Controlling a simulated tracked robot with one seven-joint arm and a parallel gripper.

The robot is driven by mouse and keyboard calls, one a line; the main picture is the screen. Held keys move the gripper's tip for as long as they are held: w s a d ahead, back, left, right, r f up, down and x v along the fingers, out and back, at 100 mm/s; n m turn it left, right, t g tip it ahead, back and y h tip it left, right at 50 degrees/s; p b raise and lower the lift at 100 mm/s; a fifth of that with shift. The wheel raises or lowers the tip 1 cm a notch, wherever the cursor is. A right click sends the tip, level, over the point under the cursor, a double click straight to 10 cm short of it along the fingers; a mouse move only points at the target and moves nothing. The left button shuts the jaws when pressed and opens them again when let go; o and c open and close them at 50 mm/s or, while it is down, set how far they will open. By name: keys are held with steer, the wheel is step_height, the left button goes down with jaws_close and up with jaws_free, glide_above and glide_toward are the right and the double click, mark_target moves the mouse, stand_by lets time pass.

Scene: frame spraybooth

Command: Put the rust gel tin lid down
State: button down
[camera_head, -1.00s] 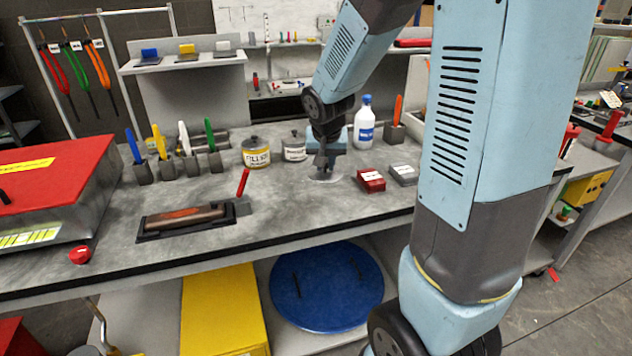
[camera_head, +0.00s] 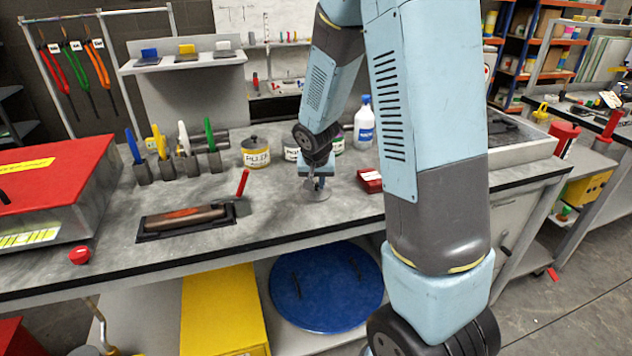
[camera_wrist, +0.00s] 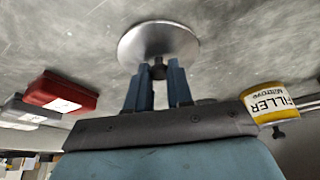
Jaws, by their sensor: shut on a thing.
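The rust gel tin lid, a round grey metal disc with a dark knob, shows in the head view (camera_head: 317,195) and in the wrist view (camera_wrist: 158,40). My gripper (camera_head: 318,182) is above it, with its two blue fingers (camera_wrist: 158,75) shut on the knob. The lid lies flat, at or just above the grey bench top (camera_head: 285,215); I cannot tell if it touches. A tin (camera_head: 338,145) behind my wrist is mostly hidden, and its label cannot be read.
The yellow-labelled filler tin (camera_head: 256,156) and another tin (camera_head: 291,151) stand behind the lid. A red block (camera_head: 369,181) lies to the right. A dark tray with a roller-like tool (camera_head: 185,218) lies to the left. The bench's front edge is nearby; bare bench surrounds the lid.

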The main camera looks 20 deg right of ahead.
steer(key=shift+f, duration=0.1)
steer(key=c, duration=1)
jaws_free()
steer(key=s+r+n, duration=0.1)
steer(key=s+r, duration=0.6)
steer(key=r, duration=0.3)
steer(key=s+r, duration=0.7)
steer(key=r, duration=0.3)
steer(key=s+r+n+t+y, duration=0.1)
steer(key=s+r, duration=0.4)
steer(key=s, duration=0.9)
steer(key=shift+n, duration=0.8)
